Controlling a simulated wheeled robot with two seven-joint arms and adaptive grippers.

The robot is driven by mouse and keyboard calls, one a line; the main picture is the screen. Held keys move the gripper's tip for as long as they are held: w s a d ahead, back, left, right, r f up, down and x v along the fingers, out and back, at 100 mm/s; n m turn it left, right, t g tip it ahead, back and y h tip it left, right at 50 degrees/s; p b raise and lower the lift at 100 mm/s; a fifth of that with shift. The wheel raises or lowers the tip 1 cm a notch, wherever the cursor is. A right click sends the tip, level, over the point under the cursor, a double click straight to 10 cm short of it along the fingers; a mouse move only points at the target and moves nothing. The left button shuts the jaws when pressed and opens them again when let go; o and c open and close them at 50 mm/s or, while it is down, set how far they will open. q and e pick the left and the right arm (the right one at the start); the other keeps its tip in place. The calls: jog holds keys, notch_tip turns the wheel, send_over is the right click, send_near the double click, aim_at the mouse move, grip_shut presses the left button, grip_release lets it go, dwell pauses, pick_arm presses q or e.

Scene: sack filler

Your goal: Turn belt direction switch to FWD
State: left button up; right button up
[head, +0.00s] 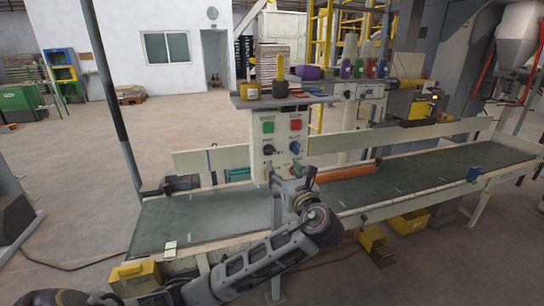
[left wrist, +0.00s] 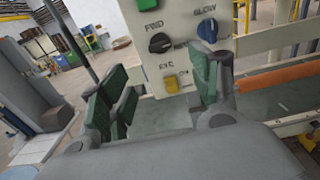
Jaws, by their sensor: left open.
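The cream control panel (head: 282,143) stands upright behind the belt. In the left wrist view it carries a black knob (left wrist: 159,43), with a label above that looks like FWD but is blurred. A blue knob (left wrist: 207,30) labelled SLOW sits to its right, and a yellow control (left wrist: 171,82) sits below. The black knob's exact pointer direction is too small to tell. My left gripper (head: 287,188) is in front of the panel's lower part. Its green-padded fingers (left wrist: 161,72) are apart and empty, the black knob showing above and between them, not touched. My right gripper is not in view.
The dark green conveyor belt (head: 205,219) runs under and beside the panel, with an orange roller (head: 346,173) on it. A yellow bin (head: 136,277) is at front left. Open floor lies at left.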

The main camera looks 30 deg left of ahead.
aim_at(271, 153)
pick_arm(q)
jog(key=b+x, duration=0.1)
jog(key=x, duration=1)
jog(key=shift+w+a+b, duration=0.1)
jog(key=shift+a+b, duration=0.05)
jog(key=shift+b, duration=0.25)
jog(key=shift+w+a, duration=0.3)
jog(key=shift+a, duration=0.05)
jog(key=c, duration=1)
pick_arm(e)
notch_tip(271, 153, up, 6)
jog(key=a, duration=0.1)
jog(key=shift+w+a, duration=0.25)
